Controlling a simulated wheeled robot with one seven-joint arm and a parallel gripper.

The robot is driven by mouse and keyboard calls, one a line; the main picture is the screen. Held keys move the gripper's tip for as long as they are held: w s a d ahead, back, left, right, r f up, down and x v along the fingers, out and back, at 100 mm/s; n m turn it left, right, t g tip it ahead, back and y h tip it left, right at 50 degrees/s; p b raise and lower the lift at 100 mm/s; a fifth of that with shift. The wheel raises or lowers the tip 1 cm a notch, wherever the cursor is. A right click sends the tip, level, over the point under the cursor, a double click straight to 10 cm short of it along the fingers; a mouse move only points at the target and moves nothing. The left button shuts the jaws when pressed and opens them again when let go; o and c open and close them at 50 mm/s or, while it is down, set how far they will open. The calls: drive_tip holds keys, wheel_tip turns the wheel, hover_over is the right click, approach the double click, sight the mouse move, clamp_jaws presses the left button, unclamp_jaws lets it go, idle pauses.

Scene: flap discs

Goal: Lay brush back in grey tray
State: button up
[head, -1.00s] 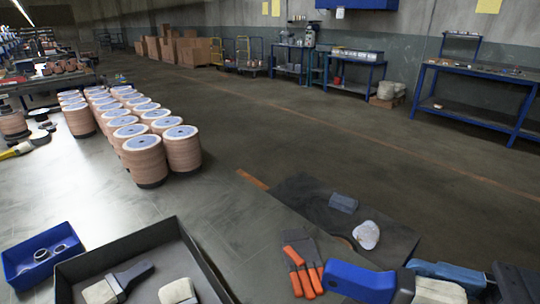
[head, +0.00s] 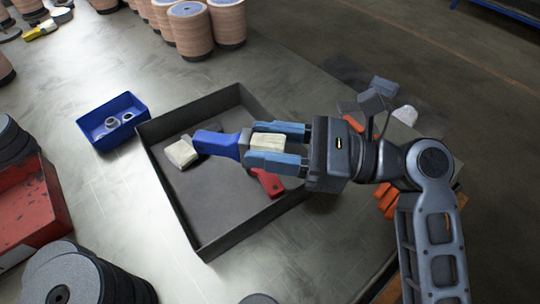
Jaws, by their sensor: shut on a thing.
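The brush (head: 218,144) has a blue handle, a grey ferrule and pale bristles. My gripper (head: 264,144) is shut on its bristle end, with one blue finger on each side, and the handle points left. The brush is over the grey tray (head: 178,208), inside its outline in the head view; I cannot tell its height above the floor. Another brush (head: 182,153) with pale bristles lies in the tray at the left, its handle partly hidden behind the blue one. A red handle (head: 268,182) shows below the lower finger, the rest of it hidden.
A blue bin (head: 112,122) with metal rings stands left of the tray. A red crate (head: 32,205) and stacked grey discs (head: 72,274) are at the lower left. Disc stacks (head: 190,30) stand behind. The tray's lower front floor is clear.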

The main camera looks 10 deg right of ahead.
drive_tip(key=shift+f, duration=1.8)
drive_tip(key=shift+f, duration=0.1)
drive_tip(key=shift+d+f, duration=0.1)
drive_tip(key=shift+f, duration=0.25)
drive_tip(key=shift+f, duration=0.15)
drive_tip(key=o, duration=1.2)
